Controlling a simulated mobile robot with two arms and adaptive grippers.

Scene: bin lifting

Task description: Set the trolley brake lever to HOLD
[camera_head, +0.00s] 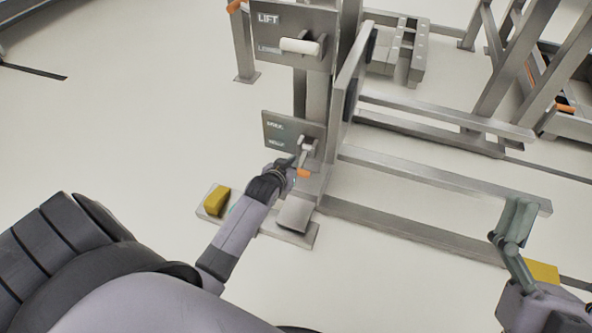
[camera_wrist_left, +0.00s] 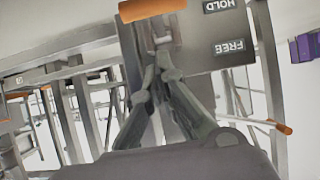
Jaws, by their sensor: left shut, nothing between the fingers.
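The brake plate (camera_head: 282,130) is a grey panel low on the trolley's post. In the left wrist view, its FREE label (camera_wrist_left: 229,47) and HOLD label (camera_wrist_left: 225,5) appear upside down. The brake lever's orange grip (camera_head: 303,173) hangs below its pivot, at the plate's lower, HOLD end. The grip also shows at the top of the left wrist view (camera_wrist_left: 150,10). My left gripper (camera_head: 289,165) is shut and empty, just left of the lever; its fingertips (camera_wrist_left: 162,65) are close to the lever, contact unclear. My right gripper (camera_head: 515,225) is far right, its jaws unclear.
A LIFT plate (camera_head: 285,35) with a white-ended lever (camera_head: 302,47) is above on the same post. A yellow block (camera_head: 216,201) sits on the base plate at left. Metal rails (camera_head: 420,173) extend right. Open floor lies to the left.

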